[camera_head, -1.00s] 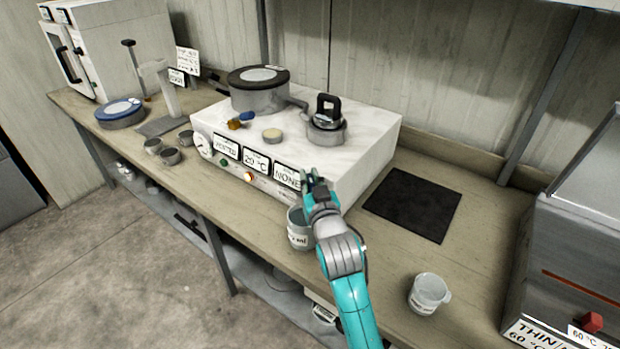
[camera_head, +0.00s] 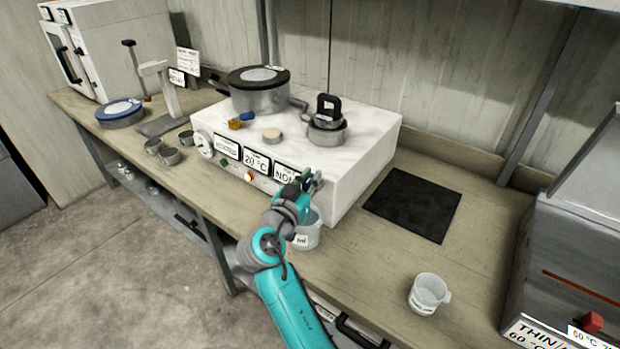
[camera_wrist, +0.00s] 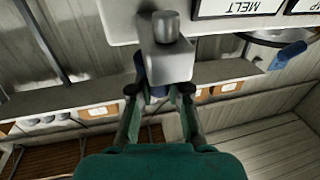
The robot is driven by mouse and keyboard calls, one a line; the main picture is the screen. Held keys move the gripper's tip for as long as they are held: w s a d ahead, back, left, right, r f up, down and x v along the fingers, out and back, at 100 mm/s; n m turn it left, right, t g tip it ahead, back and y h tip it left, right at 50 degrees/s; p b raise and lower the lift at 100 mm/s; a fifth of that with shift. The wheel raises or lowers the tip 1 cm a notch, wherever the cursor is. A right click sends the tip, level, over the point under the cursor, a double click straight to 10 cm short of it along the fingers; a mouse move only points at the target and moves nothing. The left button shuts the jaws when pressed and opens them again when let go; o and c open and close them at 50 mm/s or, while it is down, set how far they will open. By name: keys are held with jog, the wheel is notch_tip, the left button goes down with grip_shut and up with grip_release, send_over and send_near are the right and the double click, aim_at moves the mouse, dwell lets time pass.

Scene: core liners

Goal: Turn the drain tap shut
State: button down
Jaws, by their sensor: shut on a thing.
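The drain tap shows in the wrist view as a grey block (camera_wrist: 166,62) with a round stub, on the white box's front. A dark bluish part (camera_wrist: 157,92), apparently its handle, sits below the block. My gripper (camera_wrist: 160,91) is shut on this part, one fingertip at each side. In the head view my gripper (camera_head: 311,181) is at the right end of the white box's (camera_head: 365,150) front face, and it hides the tap. A clear beaker (camera_head: 308,233) stands just below my gripper, partly covered by my arm. The handle's exact angle is hard to tell.
A lidded pot (camera_head: 262,95) and a small pot with a black-handled weight (camera_head: 326,122) stand on the white box. A second beaker (camera_head: 428,294) and a black mat (camera_head: 413,205) are to the right. A grey machine (camera_head: 575,260) bounds the right side.

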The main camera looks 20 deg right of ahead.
jog(key=shift+f+m+g+h, duration=0.1)
jog(key=shift+m+g+h, duration=1)
jog(key=shift+g+h, duration=0.15)
jog(key=shift+g, duration=0.25)
jog(key=c, duration=1.1)
grip_release()
jog(key=v, duration=1.2)
jog(key=shift+f, duration=0.1)
